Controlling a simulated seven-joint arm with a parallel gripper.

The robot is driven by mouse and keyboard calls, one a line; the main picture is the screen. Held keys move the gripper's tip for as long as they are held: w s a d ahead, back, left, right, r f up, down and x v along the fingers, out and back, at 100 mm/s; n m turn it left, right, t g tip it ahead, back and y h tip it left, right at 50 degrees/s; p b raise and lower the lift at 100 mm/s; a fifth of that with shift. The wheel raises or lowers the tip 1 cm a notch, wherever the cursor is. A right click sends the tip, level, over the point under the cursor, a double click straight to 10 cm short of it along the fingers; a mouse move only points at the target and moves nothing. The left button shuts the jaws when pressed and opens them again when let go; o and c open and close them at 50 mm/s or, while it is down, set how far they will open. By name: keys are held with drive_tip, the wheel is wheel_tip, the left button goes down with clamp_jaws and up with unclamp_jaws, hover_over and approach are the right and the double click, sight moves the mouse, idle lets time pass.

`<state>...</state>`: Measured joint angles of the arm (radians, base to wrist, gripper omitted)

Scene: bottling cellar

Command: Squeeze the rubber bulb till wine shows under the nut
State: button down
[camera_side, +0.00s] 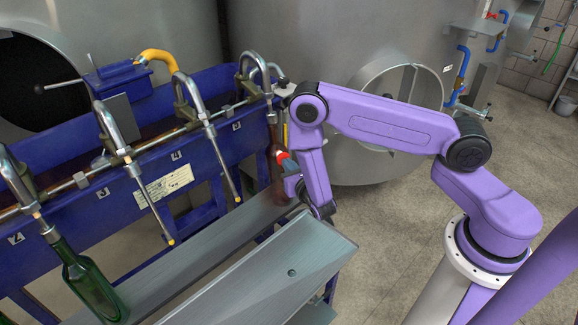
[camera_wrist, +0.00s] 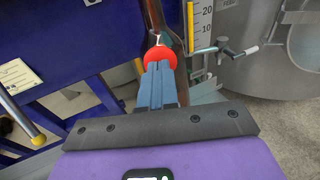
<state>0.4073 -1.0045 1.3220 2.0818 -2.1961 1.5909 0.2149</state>
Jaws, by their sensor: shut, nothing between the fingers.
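The red rubber bulb (camera_wrist: 159,56) shows in the wrist view just beyond my fingertips, at the lower part of a dark brown tube (camera_wrist: 153,15). It also shows small in the side view (camera_side: 282,155). My gripper (camera_wrist: 158,68) has its blue-grey fingers together, with nothing held between them. The fingertips overlap the bulb's lower edge in the picture; I cannot tell whether they touch it. In the side view my gripper (camera_side: 289,165) is beside the bulb, partly hidden by my arm. I cannot make out the nut or any wine under it.
A white scale (camera_wrist: 203,18) and a small valve handle (camera_wrist: 240,50) are right of the tube. A blue filler frame (camera_side: 205,145) carries several hanging spouts. A green bottle (camera_side: 92,285) stands under the leftmost spout. A grey metal shelf (camera_side: 275,270) lies in front, below my gripper.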

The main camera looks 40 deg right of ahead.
drive_tip(key=shift+v, duration=0.95)
drive_tip(key=f+v, duration=0.1)
drive_tip(key=v, duration=0.5)
drive_tip(key=shift+s+a+r, duration=0.15)
drive_tip(key=shift+s+r, duration=0.3)
drive_tip(key=shift+r, duration=0.1)
drive_tip(key=shift+r, duration=0.1)
idle(0.4)
drive_tip(key=s+d+r+m+g+h, duration=0.3)
drive_tip(key=s+r+m+g, duration=0.1)
drive_tip(key=r+m, duration=0.2)
drive_tip(key=s+d+r+m+g+h, duration=0.3)
drive_tip(key=r+m+g, duration=0.1)
drive_tip(key=r+m, duration=0.25)
drive_tip(key=s+a+r+m+g+y, duration=0.3)
drive_tip(key=s+y, duration=0.3)
drive_tip(key=s, duration=0.3)
drive_tip(key=s+a+r+m+g+y, duration=0.3)
drive_tip(key=s+y, duration=0.3)
drive_tip(key=s, duration=0.4)
drive_tip(key=shift+s+a+m+g, duration=0.2)
drive_tip(key=shift+a+m+g, duration=0.2)
drive_tip(key=shift+g, duration=0.2)
